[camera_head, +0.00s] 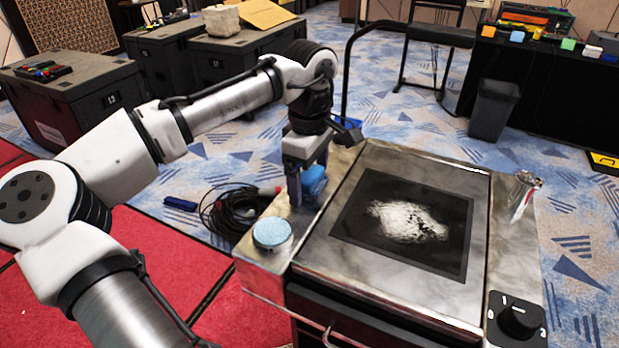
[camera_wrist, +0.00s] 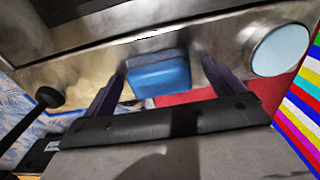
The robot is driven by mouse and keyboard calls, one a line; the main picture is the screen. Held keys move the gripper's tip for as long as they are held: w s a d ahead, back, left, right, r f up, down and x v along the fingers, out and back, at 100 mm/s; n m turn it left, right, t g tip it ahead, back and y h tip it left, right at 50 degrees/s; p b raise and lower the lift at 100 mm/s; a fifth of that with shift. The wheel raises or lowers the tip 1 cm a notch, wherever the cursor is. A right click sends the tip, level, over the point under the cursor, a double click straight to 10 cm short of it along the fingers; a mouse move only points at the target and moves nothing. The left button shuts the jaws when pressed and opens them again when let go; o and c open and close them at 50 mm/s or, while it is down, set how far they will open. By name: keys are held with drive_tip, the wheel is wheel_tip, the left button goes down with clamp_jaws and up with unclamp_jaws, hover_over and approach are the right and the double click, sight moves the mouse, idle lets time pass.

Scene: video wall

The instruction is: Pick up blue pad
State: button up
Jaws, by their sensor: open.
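The blue pad (camera_head: 315,181) sits at the left rim of the metal-topped cart (camera_head: 447,172), partly hidden by my gripper in the head view. It is a small bright blue block with rounded edges. In the wrist view the blue pad (camera_wrist: 160,76) shows whole between the fingers. My gripper (camera_head: 303,190) points down over the pad, fingers apart. In the wrist view my gripper (camera_wrist: 165,66) has one finger on each side of the pad, with a small gap visible on the right. I cannot tell whether the left finger touches it.
A round tin with a pale blue top (camera_head: 272,234) stands on the cart's front left corner. A dark panel with white powder (camera_head: 410,220) fills the middle. A metal can (camera_head: 524,190) and a black knob (camera_head: 518,318) are at the right. Coiled black cable (camera_head: 236,212) lies on the floor.

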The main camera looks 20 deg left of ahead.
sight(309, 173)
drive_tip(key=c, duration=1.1)
drive_tip(key=shift+o, duration=0.2)
drive_tip(key=shift+r, duration=0.1)
wheel_tip(309, 173, up, 20)
drive_tip(key=shift+b, duration=0.4)
